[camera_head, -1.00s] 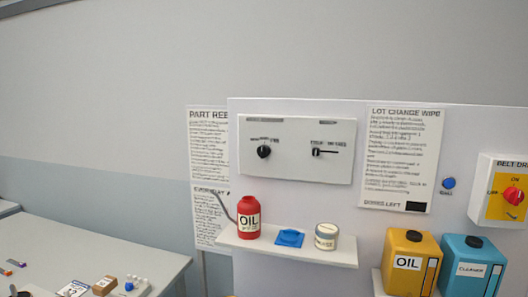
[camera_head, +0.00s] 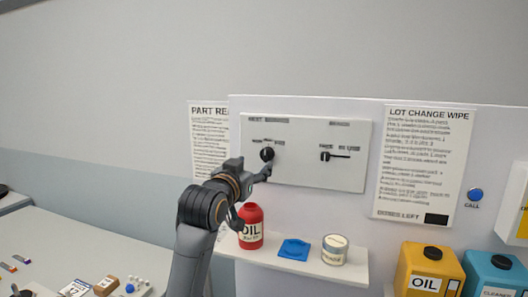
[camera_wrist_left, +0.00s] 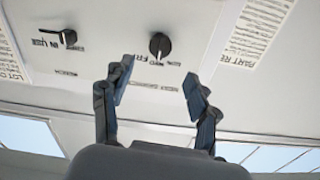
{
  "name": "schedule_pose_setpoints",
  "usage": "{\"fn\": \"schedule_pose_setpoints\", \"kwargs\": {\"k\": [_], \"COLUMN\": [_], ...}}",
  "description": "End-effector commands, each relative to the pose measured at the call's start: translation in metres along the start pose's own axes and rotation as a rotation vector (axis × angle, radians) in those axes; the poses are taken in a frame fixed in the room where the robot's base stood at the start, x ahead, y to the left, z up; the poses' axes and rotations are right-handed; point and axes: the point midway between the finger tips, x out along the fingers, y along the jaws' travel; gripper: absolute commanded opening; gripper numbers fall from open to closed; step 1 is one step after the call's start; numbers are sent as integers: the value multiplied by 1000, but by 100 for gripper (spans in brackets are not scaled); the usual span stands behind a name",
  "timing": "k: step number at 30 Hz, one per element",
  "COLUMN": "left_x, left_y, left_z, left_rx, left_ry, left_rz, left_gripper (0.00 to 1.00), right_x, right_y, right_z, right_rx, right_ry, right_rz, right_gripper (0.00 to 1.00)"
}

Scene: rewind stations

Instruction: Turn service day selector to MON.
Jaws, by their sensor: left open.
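The service day selector is a round black knob (camera_head: 267,154) on the left of a white panel (camera_head: 310,180) on the wall. In the left wrist view, which is upside down, the knob (camera_wrist_left: 160,44) has a light pointer line, and its day labels are too small to read surely. My left gripper (camera_head: 262,172) is just below the knob in the head view. In the left wrist view its two fingers (camera_wrist_left: 157,78) are spread apart with nothing between them, pointing toward the knob and apart from it. My right gripper is not in view.
A second black selector (camera_head: 326,156) is right of the knob. Below are a shelf (camera_head: 310,267) with a red oil bottle (camera_head: 250,232), a blue item (camera_head: 293,249) and a tin (camera_head: 335,249). A blue call button (camera_head: 475,194) is right.

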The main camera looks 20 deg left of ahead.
Motion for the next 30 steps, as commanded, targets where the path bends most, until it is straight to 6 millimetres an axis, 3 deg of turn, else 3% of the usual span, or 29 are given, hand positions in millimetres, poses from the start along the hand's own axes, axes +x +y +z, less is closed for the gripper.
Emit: {"fn": "schedule_pose_setpoints", "kwargs": {"k": [1, 6, 12, 18, 27, 30], "left_x": [12, 45, 72, 84, 86, 86], "left_y": [0, 0, 0, 0, 0, 0], "left_z": [-5, -4, -3, 0, 0, 0], "left_rx": [-1, 0, 0, 1, 1, 1], "left_ry": [-4, -4, -2, -2, 0, 0], "left_rz": [1, 1, 0, 0, 0, 0], "left_gripper": [59, 59, 59, 59, 59, 39], "right_x": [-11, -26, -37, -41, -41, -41], "right_y": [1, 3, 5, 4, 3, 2], "right_z": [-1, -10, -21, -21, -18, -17], "right_rx": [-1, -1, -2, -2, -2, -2], "right_ry": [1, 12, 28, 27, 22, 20], "right_rz": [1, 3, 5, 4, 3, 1], "right_gripper": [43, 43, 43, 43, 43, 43]}}
